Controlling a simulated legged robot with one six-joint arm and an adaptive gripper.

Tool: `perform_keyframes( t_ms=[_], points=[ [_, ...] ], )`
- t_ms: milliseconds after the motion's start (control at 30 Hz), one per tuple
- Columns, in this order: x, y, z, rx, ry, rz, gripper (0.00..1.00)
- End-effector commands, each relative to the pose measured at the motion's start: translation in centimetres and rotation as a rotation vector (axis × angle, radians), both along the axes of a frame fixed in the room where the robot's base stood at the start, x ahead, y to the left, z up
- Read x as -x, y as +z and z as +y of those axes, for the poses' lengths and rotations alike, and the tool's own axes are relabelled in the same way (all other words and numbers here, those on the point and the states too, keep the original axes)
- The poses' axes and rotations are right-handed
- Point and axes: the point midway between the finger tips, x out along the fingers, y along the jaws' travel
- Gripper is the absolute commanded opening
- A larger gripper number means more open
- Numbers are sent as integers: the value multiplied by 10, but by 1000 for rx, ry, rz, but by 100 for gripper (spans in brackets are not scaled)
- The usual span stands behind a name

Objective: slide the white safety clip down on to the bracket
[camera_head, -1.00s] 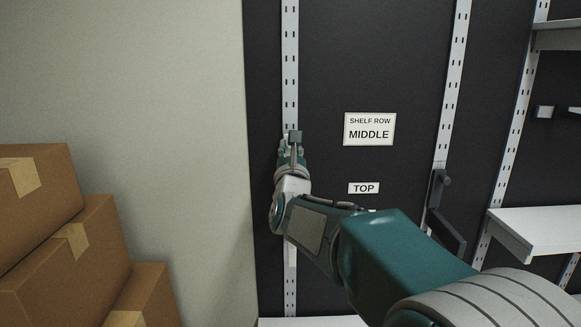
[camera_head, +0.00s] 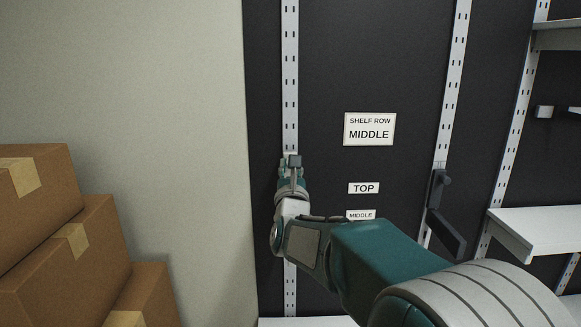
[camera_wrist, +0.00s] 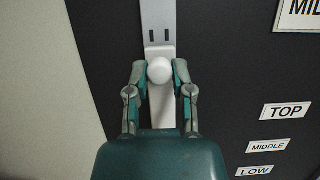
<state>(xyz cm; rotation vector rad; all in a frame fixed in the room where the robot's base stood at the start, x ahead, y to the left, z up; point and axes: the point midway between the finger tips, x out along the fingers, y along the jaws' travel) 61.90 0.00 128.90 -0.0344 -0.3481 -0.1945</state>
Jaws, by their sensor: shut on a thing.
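The white safety clip shows in the wrist view as a round white knob (camera_wrist: 159,70) in front of the slotted left upright (camera_wrist: 158,20). My gripper (camera_wrist: 159,78) is shut on it, with one green-grey finger on each side of the knob. In the head view my gripper (camera_head: 291,175) is at the left upright (camera_head: 290,80), and the clip cannot be made out there. A black bracket (camera_head: 446,215) is on the middle upright, to the right. No bracket shows on the left upright; my arm covers part of it.
Labels reading SHELF ROW MIDDLE (camera_head: 369,129), TOP (camera_head: 363,188) and MIDDLE (camera_head: 361,215) are on the dark panel. Cardboard boxes (camera_head: 60,240) are stacked at the left by the pale wall. A white shelf (camera_head: 540,230) juts out at the right.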

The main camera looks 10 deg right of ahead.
Motion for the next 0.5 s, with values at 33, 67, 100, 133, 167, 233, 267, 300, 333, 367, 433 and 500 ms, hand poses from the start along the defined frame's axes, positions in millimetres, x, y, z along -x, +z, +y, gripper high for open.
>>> perform_keyframes(
  t_ms=[33,67,100,133,167,233,267,300,333,367,433,500],
  points=[
    [0,0,1,0,2,1,0],
    [0,-1,1,0,2,2,0],
    [0,-1,1,0,2,2,0],
    [0,-2,1,1,2,2,0],
    [0,-4,1,1,2,3,0],
    [0,-9,1,0,2,4,0],
    [-1,-11,1,0,2,4,0],
    [0,-13,1,0,2,4,0],
    [0,-15,1,0,2,4,0],
    [0,-16,1,1,2,4,0],
    [0,-20,1,1,2,4,0],
    [0,-24,1,1,2,3,0]
  ],
)
